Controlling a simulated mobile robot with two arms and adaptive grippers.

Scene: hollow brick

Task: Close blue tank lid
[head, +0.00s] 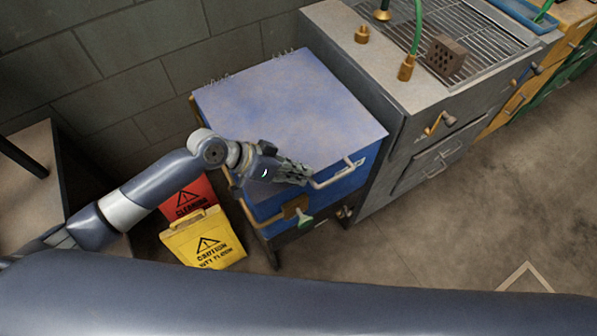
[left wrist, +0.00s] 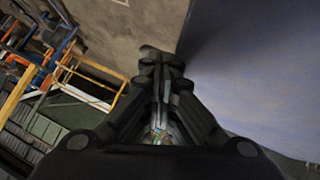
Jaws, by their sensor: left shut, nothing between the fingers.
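The blue tank (head: 345,184) stands against the wall left of a grey sink unit. Its flat blue-grey lid (head: 290,105) lies over the top and looks down, or nearly so; a small gap cannot be ruled out. A pale handle (head: 338,176) sits at the lid's front edge. My left gripper (head: 303,173) is at the front edge, beside the handle, with its fingers together and empty. In the left wrist view the shut fingers (left wrist: 160,60) point along a broad blue-grey surface (left wrist: 255,70), probably the lid. My right gripper is not in view.
A grey sink unit (head: 385,145) with a grate, green hose and hollow brick (head: 446,55) adjoins the tank on the right. A yellow caution sign (head: 203,238) and a red sign (head: 187,198) stand at its left front. Floor (head: 450,225) is clear at the right.

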